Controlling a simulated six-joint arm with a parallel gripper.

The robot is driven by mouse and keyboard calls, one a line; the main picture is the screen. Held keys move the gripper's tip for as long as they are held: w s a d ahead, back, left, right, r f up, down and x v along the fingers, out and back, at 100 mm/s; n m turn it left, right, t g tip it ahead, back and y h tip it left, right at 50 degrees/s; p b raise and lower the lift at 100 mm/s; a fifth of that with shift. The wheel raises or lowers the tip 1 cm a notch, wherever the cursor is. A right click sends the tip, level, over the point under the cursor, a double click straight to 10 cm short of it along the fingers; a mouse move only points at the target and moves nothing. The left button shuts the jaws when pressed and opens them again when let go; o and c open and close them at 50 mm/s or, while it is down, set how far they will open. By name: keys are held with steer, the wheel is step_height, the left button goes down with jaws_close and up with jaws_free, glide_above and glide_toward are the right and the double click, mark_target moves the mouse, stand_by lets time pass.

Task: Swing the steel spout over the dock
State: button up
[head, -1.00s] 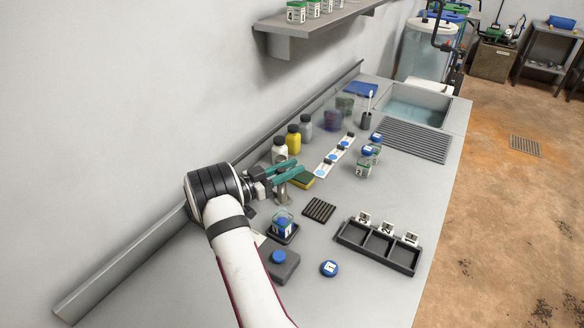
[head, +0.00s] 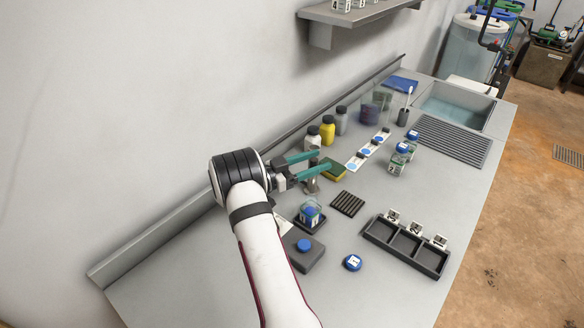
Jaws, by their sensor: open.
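The steel spout (head: 312,185) is a short metal post on the bench, mostly hidden beneath my gripper's teal fingers. My gripper (head: 322,161) is open, its two fingers pointing right over or beside the top of the spout. I cannot tell whether they touch it. What looks like the dock is a dark square base (head: 317,227) just in front of the spout. A clear jar with blue inside (head: 310,213) stands on it. The spout's outlet arm is not clearly visible.
A grey block with a blue button (head: 304,246) and a blue round lid (head: 352,263) lie nearer. A black three-compartment tray (head: 405,250) is at right. A slotted black mat (head: 348,203), sponge (head: 335,170) and yellow bottle (head: 328,132) are close by. The wall rises behind.

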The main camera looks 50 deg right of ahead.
steer(key=v, duration=1.3)
steer(key=w+a+r+n+t+y, duration=0.25)
steer(key=w+a+r+t, duration=0.2)
steer(key=w+t, duration=0.3)
steer(key=w+a+r+n+t+y, duration=0.25)
steer(key=w+a+r+t, duration=0.2)
steer(key=w+t, duration=0.3)
steer(key=s+a+r+n+t+y, duration=0.25)
steer(key=a+y, duration=0.25)
steer(key=a, duration=0.3)
steer(key=s+a+r+n+t+y, duration=0.1)
steer(key=a+n+y, duration=0.35)
steer(key=a, duration=0.35)
steer(key=s+a+f+n+g+y, duration=0.2)
steer(key=s+a, duration=0.3)
steer(key=s, duration=0.2)
steer(key=s+a+f+n+g+y, duration=0.1)
steer(key=s+a+g+y, duration=0.25)
steer(key=s, duration=0.35)
steer(key=s+f+n+g, duration=0.1)
steer(key=s+f+g, duration=0.1)
steer(key=s, duration=0.9)
steer(key=s+f+n+g+h, duration=0.1)
steer(key=s+g, duration=0.3)
steer(key=s, duration=0.7)
steer(key=shift+f+h, duration=0.3)
steer(key=shift+f, duration=0.4)
